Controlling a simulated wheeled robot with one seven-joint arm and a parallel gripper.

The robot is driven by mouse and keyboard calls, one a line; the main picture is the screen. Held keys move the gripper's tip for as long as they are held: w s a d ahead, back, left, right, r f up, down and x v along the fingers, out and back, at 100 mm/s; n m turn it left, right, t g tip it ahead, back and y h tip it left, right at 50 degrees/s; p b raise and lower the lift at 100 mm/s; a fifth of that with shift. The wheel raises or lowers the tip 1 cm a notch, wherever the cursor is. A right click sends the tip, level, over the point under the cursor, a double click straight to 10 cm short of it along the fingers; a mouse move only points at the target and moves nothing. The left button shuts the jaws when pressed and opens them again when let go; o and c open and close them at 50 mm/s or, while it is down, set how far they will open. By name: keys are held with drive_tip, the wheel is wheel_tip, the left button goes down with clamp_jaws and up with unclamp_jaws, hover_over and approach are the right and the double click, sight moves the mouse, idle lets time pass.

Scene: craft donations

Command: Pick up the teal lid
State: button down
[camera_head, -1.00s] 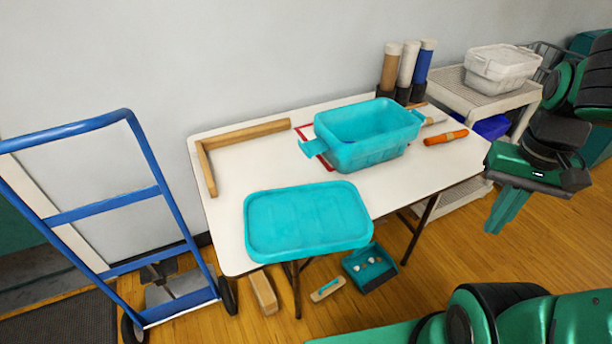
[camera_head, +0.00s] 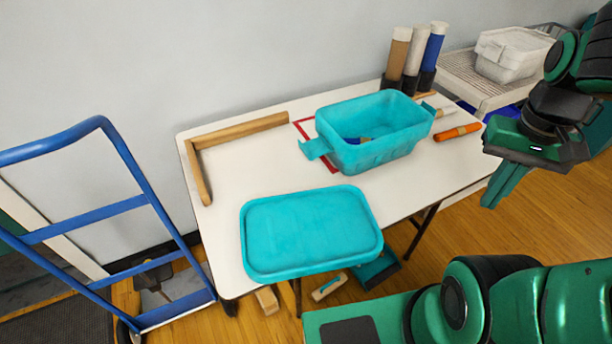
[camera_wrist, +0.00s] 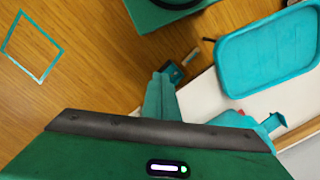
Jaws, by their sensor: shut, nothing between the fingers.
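The teal lid (camera_head: 310,232) lies flat on the white table (camera_head: 230,186), at its front edge and partly overhanging it. It also shows at the upper right of the wrist view (camera_wrist: 268,54). The teal bin (camera_head: 372,135) stands open behind and to the right of the lid, with something blue and yellow inside. My gripper (camera_head: 492,203) is off the table's right end, pointing down, shut and empty. It is well apart from the lid. Its closed fingers show in the wrist view (camera_wrist: 160,84).
A wooden L-shaped piece (camera_head: 236,136) lies at the back left of the table. An orange tool (camera_head: 457,132) lies right of the bin. Upright tubes (camera_head: 412,62) stand behind it. A blue hand truck (camera_head: 90,207) stands left. A wheeled cart with a white bin (camera_head: 512,54) stands at the back right.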

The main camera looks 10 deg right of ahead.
drive_tip(key=w+a+f+h, duration=0.1)
drive_tip(key=w+a+f, duration=0.2)
drive_tip(key=w+a, duration=0.45)
drive_tip(key=w+a+f+h, duration=0.1)
drive_tip(key=w+a+f, duration=0.2)
drive_tip(key=w+a, duration=0.5)
drive_tip(key=shift+t+y, duration=0.5)
drive_tip(key=shift+t, duration=0.4)
drive_tip(key=s+a+f, duration=0.1)
drive_tip(key=a+f, duration=0.2)
drive_tip(key=a, duration=0.4)
drive_tip(key=a+f, duration=0.3)
drive_tip(key=a, duration=0.4)
drive_tip(key=s+a+f, duration=0.1)
drive_tip(key=a+f, duration=0.2)
drive_tip(key=a, duration=0.4)
drive_tip(key=shift+s+a, duration=0.3)
drive_tip(key=shift+s, duration=0.05)
approach(306, 192)
drive_tip(key=f, duration=0.1)
drive_tip(key=w+f, duration=0.1)
drive_tip(key=f, duration=0.1)
drive_tip(key=d+f, duration=0.1)
drive_tip(key=f, duration=0.1)
drive_tip(key=shift+w+f, duration=0.2)
drive_tip(key=shift+w, duration=0.05)
drive_tip(key=shift+f, duration=0.75)
